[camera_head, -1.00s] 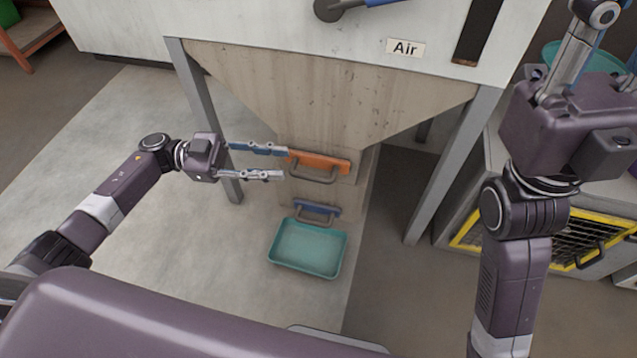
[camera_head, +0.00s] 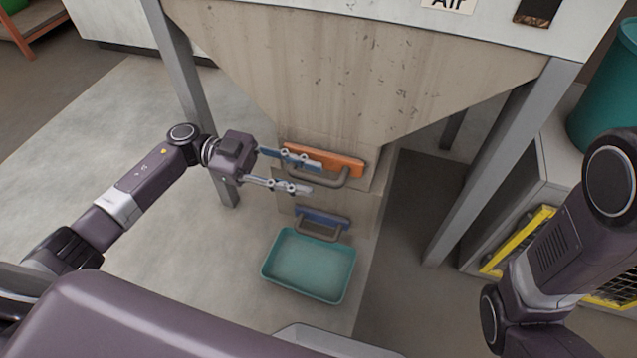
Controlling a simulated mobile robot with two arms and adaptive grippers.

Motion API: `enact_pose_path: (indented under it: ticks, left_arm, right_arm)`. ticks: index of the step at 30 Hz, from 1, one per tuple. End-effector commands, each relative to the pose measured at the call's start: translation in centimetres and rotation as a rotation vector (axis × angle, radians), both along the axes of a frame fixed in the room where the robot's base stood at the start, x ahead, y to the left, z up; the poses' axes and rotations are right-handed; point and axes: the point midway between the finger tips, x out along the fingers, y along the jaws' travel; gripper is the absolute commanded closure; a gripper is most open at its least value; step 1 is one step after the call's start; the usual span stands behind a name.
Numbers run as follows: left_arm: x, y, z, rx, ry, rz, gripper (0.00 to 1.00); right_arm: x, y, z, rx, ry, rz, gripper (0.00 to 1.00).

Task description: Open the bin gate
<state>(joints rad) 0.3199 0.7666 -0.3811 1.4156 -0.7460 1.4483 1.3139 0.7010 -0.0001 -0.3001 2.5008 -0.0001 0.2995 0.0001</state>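The hopper bin (camera_head: 370,75) narrows to a chute with two gates. The upper gate has an orange plate (camera_head: 345,162) with a grey handle (camera_head: 345,181). The lower gate has a blue plate (camera_head: 335,219) with a grey handle (camera_head: 318,235). Both look pushed in. My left gripper (camera_head: 314,178) is open, its fingers pointing right at the left part of the orange gate. The upper finger overlaps the orange plate in the picture; I cannot tell whether it touches. The gripper holds nothing visible. My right gripper is out of view; only the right arm shows.
A teal tray (camera_head: 263,268) stands on the floor below the chute. Grey hopper legs (camera_head: 478,175) stand left and right. A cabinet with a yellow-framed front (camera_head: 517,243) and a teal container (camera_head: 606,90) are at the right. Floor left of the chute is clear.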

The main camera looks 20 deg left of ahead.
Motion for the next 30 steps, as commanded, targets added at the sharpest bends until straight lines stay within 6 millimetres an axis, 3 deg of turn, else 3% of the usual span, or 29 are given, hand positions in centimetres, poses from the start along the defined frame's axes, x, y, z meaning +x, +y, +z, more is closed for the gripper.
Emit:
enact_pose_path:
  ticks: [6, 17, 25, 30]
  left_arm:
    - [-0.1, -2.6, -0.2, -0.001, -0.001, 0.0, 0.71]
    - [-0.1, -3.1, 0.0, 0.0, 0.001, 0.002, 0.71]
    - [-0.1, -3.1, 0.0, 0.0, 0.001, 0.002, 1.0]
    - [-0.1, -3.1, 0.0, 0.001, 0.001, 0.002, 1.0]
  right_arm:
    - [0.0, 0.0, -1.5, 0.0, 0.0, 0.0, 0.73]
    - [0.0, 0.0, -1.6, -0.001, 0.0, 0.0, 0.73]
    - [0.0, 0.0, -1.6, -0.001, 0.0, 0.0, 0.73]
    - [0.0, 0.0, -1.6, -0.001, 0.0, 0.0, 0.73]
